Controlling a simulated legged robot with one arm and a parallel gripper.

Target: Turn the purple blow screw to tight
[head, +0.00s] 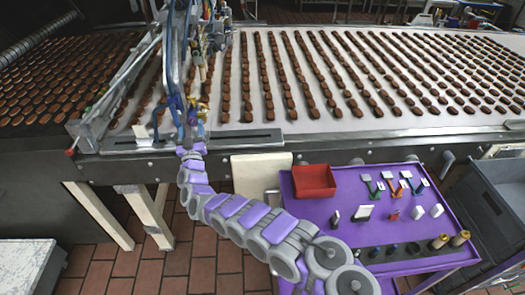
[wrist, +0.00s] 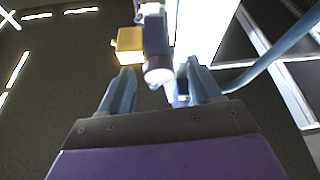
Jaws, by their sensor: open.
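In the wrist view, my gripper (wrist: 160,78) is open, with its two blue-grey fingers apart. A dark bluish-purple cylindrical part with a pale rounded end (wrist: 158,72) shows between and just beyond the fingertips. It may be the blow screw, but I cannot be sure. I cannot tell whether a finger touches it. A gold block (wrist: 130,43) sits beside it on the left. In the head view, my purple and grey arm reaches up to the machine's upright fixture (head: 190,45) with blue hoses. The screw is too small to make out there.
A conveyor (head: 330,90) carries rows of brown biscuits behind the fixture. A purple cart (head: 350,232) with a red tray (head: 314,181) and small tools stands at right, next to a grey bin (head: 495,205). In the wrist view, a blue hose (wrist: 262,62) curves past on the right.

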